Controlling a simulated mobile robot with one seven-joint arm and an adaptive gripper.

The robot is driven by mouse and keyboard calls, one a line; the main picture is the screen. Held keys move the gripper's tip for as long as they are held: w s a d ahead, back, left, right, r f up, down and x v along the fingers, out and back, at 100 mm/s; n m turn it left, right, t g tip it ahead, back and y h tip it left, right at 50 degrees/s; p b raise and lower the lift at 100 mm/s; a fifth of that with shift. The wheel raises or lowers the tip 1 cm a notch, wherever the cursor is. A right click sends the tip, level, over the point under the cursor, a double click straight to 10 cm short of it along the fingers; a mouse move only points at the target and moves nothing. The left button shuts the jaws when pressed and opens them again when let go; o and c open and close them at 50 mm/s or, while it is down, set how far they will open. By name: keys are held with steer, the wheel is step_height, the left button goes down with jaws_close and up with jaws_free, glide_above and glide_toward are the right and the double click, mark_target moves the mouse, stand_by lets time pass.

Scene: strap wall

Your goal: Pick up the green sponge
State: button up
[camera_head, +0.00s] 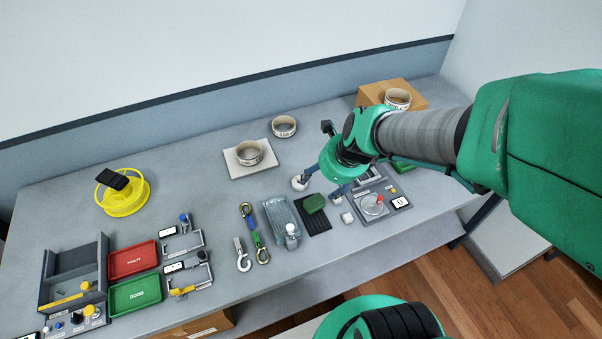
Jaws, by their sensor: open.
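A dark green sponge (314,203) lies on a black ribbed mat (318,223) near the front edge of the table, right of the middle. My gripper (319,191) is open and empty. Its two pale-tipped fingers are spread, with one to the upper left of the sponge and the other to its right. In the picture the gap between them lies just behind the sponge. I cannot tell how high the fingertips are above the table, and no contact is clear.
A clear tray (281,220) with a white-topped bottle (291,236) stands close left of the mat. A small white cube (347,218) and a grey scale-like device (374,204) are on its right. Hooks and straps (246,238) lie further left.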

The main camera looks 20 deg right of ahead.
step_height(320, 180, down, 6)
steer(key=d+m, duration=0.2)
steer(key=m, duration=0.4)
steer(key=shift+w+d+f+m, duration=0.25)
steer(key=shift+w+d+m, duration=0.05)
steer(key=shift+d+m, duration=0.1)
steer(key=shift+b, duration=0.3)
steer(key=b, duration=0.4)
glide_above(315, 201)
steer(key=s, duration=0.3)
steer(key=f, duration=0.8)
steer(key=shift+w+d, duration=0.25)
steer(key=shift+d, duration=0.1)
steer(key=shift+f, duration=0.1)
steer(key=shift+b+x, duration=1.3)
steer(key=shift+x, duration=1.2)
steer(key=shift+a, duration=0.15)
steer(key=c, duration=0.6)
